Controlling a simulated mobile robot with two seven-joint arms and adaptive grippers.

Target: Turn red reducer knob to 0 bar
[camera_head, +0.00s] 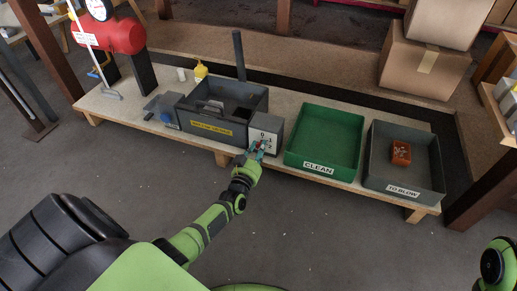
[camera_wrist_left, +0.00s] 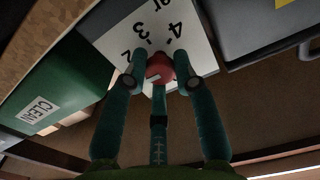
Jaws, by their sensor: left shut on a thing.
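The red reducer knob (camera_wrist_left: 160,68) sits on a white dial plate (camera_wrist_left: 120,38) with black numbers; 2, 3 and 4 are readable in the left wrist view. A pale mark shows on the knob's lower left edge; the number it points at cannot be read. My left gripper (camera_wrist_left: 160,72) is shut on the knob, teal fingers around it. In the head view my left gripper (camera_head: 257,149) is at the front of the grey box with the dial plate (camera_head: 264,138), mostly covering the knob. My right gripper is out of view.
A grey bin (camera_head: 181,114) with a yellow label stands left. A red tank (camera_head: 120,38) is at the far left.

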